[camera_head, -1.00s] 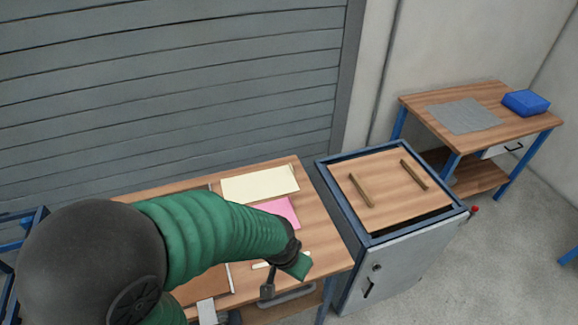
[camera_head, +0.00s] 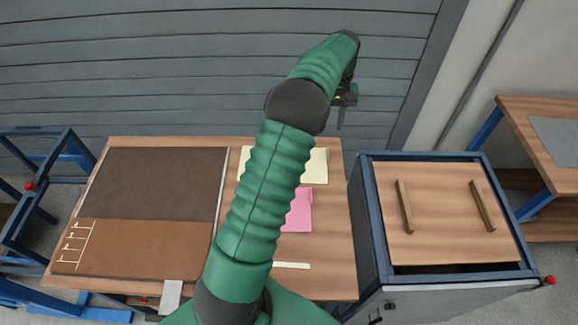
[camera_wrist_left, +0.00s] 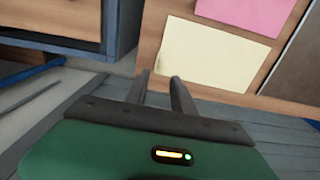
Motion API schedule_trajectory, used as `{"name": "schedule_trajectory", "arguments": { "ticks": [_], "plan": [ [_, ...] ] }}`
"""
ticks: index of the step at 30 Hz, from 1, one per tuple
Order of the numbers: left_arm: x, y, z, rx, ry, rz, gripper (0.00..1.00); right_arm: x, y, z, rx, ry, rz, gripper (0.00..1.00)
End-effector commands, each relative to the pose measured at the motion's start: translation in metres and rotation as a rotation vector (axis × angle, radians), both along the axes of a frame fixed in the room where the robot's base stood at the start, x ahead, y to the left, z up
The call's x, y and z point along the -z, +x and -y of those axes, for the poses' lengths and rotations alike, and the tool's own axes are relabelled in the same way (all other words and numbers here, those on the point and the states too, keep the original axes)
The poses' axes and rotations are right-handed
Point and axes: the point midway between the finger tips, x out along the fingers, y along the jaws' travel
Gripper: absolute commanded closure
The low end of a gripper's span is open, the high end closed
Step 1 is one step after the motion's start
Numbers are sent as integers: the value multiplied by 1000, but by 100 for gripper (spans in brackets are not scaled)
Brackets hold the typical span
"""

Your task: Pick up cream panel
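The cream panel (camera_head: 317,168) lies flat on the wooden table, near its far edge. My left arm crosses in front of its middle in the head view. It shows whole in the left wrist view (camera_wrist_left: 212,55), beyond my fingertips and to their right. My left gripper (camera_head: 341,118) is raised past the table's far edge, in front of the grey slatted wall. In the wrist view its two fingers (camera_wrist_left: 160,86) stand apart with nothing between them. They do not touch the panel. My right gripper is not in view.
A pink panel (camera_head: 298,212) and a thin pale strip (camera_head: 292,266) lie nearer on the table. A brown board (camera_head: 150,185) covers the left side. A blue-framed cabinet (camera_head: 365,215) with two bars (camera_head: 405,207) on top stands right, across a narrow gap.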

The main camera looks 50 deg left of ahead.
Motion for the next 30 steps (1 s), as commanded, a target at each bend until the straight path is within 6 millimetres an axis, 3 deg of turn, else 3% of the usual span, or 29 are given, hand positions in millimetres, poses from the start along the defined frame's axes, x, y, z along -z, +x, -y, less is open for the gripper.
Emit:
{"name": "schedule_trajectory", "arguments": {
  "ticks": [6, 10, 23, 30],
  "plan": [
    [58, -1, 1, 2, -2, -3, 70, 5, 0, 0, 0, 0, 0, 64],
    [86, 0, 0, 3, -2, -1, 70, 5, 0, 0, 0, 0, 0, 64],
    [145, 8, -3, 4, -1, 2, 70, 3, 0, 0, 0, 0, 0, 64],
    [149, 8, -3, 4, 0, 4, 70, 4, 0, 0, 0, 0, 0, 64]
  ]
}}
